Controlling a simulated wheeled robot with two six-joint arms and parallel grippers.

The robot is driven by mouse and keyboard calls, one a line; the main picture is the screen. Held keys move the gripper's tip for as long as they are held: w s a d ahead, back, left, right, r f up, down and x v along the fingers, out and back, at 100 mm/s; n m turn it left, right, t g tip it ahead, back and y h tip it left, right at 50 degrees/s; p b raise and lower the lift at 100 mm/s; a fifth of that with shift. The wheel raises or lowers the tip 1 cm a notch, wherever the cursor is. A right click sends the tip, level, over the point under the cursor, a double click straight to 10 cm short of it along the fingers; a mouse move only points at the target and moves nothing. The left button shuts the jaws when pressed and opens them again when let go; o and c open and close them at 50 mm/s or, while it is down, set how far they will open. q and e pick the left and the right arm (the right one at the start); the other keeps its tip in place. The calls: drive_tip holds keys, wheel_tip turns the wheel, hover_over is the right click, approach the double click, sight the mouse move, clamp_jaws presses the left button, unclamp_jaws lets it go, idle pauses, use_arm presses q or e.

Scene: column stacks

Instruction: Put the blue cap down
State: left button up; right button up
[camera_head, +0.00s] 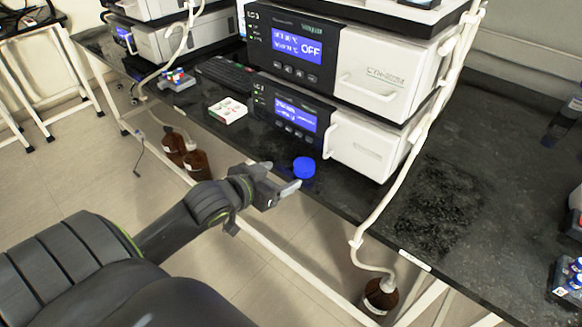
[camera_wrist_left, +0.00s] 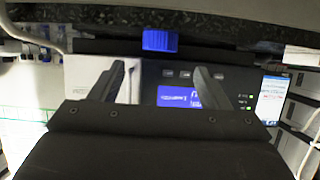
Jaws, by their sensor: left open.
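The blue cap (camera_head: 304,167) stands on the dark bench top close to its front edge, in front of the lower display unit. My left gripper (camera_head: 277,178) is open and empty just left of the cap, its two fingers pointing toward it. In the left wrist view, which is upside down, the cap (camera_wrist_left: 160,40) rests against the bench surface at the top. There the open fingers of my left gripper (camera_wrist_left: 156,82) show below it with a clear gap between them. My right gripper is not in view.
A stack of white and black column units (camera_head: 372,145) stands behind the cap. A white box (camera_head: 228,110) and a small vial rack (camera_head: 177,80) lie to the left. A white tube (camera_head: 385,205) runs down over the bench edge to a brown bottle (camera_head: 380,297).

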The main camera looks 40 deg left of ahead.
use_arm(q)
drive_tip(key=s+a+f+n+g+y, duration=0.1)
drive_tip(key=s+a+f+g, duration=0.2)
drive_tip(key=f, duration=0.8)
drive_tip(key=s+a+f+n+g+y, duration=0.1)
drive_tip(key=s+a+f, duration=0.25)
drive_tip(key=f, duration=0.75)
drive_tip(key=s+a+f+n+g+y, duration=0.1)
drive_tip(key=s+a+f+g+y, duration=0.2)
drive_tip(key=f, duration=0.8)
drive_tip(key=s+d+f+g+h, duration=0.1)
drive_tip(key=s+d+f, duration=0.3)
drive_tip(key=s+f, duration=0.2)
drive_tip(key=s+d+f+m+g+h, duration=0.1)
drive_tip(key=s+d+f+g, duration=0.1)
drive_tip(key=s+d+f, duration=0.2)
drive_tip(key=s+d+f+g, duration=0.2)
drive_tip(key=s+d+f, duration=0.2)
drive_tip(key=s+f, duration=0.5)
drive_tip(key=s, duration=0.6)
drive_tip(key=shift+f+h, duration=0.2)
drive_tip(key=shift+h, duration=0.2)
drive_tip(key=shift+p, duration=0.3)
wheel_tip(320, 180, up, 8)
drive_tip(key=s+p, duration=0.2)
drive_tip(key=p, duration=0.7)
drive_tip(key=shift+s+p, duration=0.2)
drive_tip(key=shift+p, duration=0.1)
